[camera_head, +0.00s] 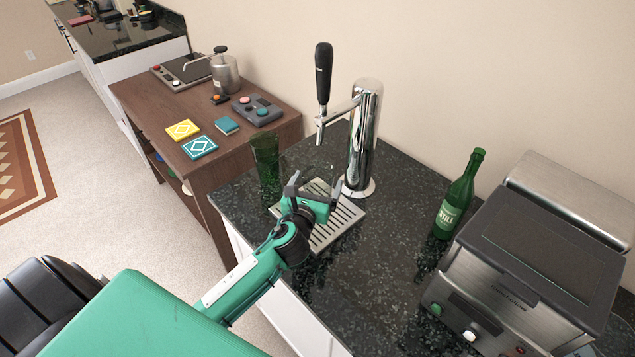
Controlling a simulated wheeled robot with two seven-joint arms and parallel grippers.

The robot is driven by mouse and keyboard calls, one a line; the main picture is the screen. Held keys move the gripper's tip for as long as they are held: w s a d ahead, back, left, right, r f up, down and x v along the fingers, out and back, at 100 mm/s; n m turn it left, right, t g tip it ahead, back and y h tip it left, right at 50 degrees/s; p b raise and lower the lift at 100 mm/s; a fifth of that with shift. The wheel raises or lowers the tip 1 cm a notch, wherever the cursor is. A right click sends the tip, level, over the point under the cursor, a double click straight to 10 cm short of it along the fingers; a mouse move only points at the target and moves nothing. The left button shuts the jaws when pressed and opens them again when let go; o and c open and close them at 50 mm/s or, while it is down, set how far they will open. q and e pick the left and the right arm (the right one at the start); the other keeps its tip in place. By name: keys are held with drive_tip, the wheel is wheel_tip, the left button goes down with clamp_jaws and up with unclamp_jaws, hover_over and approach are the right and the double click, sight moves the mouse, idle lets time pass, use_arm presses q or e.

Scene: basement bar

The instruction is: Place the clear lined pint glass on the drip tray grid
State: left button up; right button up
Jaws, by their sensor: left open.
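The silver slatted drip tray (343,221) lies on the dark speckled counter, below the chrome beer tap. My left gripper (314,187) is over the tray, with its two fingers spread apart and pointing towards the tap. A faint clear outline, perhaps the rim of the clear lined pint glass (316,168), shows just beyond the fingers. I cannot tell clearly where its base stands or whether the fingers touch it. A tall green glass (266,168) stands upright on the counter, left of the tray. My right gripper is not in view.
The chrome tap column (364,140) with its black handle (323,72) rises behind the tray. A green bottle (459,196) and a steel machine (525,265) stand to the right. A wooden side table (155,120) with small items is at the left. The counter right of the tray is clear.

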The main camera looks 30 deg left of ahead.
use_arm(q)
drive_tip(key=b+v, duration=0.2)
drive_tip(key=v, duration=0.9)
drive_tip(key=shift+a, duration=0.1)
drive_tip(key=shift+s, duration=0.1)
